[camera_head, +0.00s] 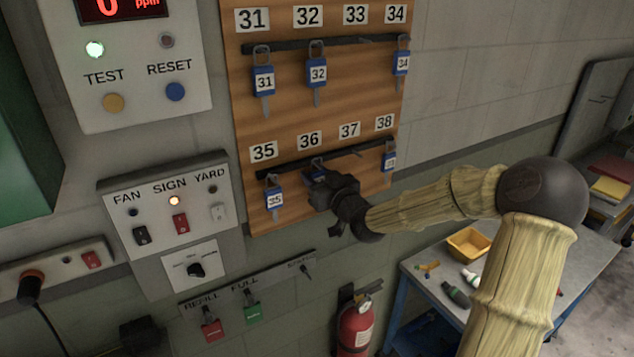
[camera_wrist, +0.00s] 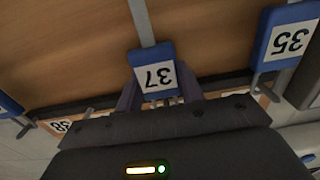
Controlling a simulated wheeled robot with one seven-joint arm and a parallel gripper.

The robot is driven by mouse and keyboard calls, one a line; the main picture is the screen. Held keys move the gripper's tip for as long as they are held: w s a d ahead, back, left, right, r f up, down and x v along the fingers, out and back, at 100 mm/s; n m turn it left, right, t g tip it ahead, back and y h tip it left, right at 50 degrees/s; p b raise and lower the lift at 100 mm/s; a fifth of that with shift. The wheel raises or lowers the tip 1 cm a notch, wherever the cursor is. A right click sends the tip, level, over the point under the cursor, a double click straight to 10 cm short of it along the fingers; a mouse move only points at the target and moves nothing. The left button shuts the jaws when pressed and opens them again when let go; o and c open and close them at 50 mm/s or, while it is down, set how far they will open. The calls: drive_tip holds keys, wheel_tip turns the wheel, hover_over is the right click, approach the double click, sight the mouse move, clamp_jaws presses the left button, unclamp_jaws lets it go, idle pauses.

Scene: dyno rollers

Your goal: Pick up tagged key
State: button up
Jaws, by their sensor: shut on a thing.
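My gripper (camera_head: 322,183) is at the lower row of the key board (camera_head: 330,100), below label 36. The hook under label 37 (camera_head: 352,153) looks bare. Whether the held tag still hangs on a hook is hidden.
Key tag 35 (camera_head: 274,198) hangs close to the left, and another blue tag (camera_head: 389,161) hangs under label 38. Tags 31, 32 and 34 hang above. A switch box (camera_head: 172,240) is left; a fire extinguisher (camera_head: 354,325) and table (camera_head: 425,262) are below.

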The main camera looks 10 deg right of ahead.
drive_tip(key=b+v, duration=0.1)
drive_tip(key=v, duration=1.7)
drive_tip(key=shift+r, duration=0.3)
drive_tip(key=w+d+f+m+h, duration=0.1)
drive_tip(key=w+d+f+h, duration=0.1)
drive_tip(key=w+f, duration=0.35)
drive_tip(key=w+d+f+m+h, duration=0.1)
drive_tip(key=w+f, duration=0.1)
drive_tip(key=f, duration=0.7)
drive_tip(key=s+a+f+h, duration=0.1)
drive_tip(key=a+f, duration=0.3)
drive_tip(key=f, duration=0.7)
drive_tip(key=s+a+f+m+h, duration=0.1)
drive_tip(key=a+f, duration=0.3)
drive_tip(key=f, duration=0.7)
drive_tip(key=shift+s+a+f+m+t+h+b, duration=0.25)
drive_tip(key=shift+s+f+m+t+h+b, duration=0.05)
drive_tip(key=shift+s+f+t+b, duration=0.1)
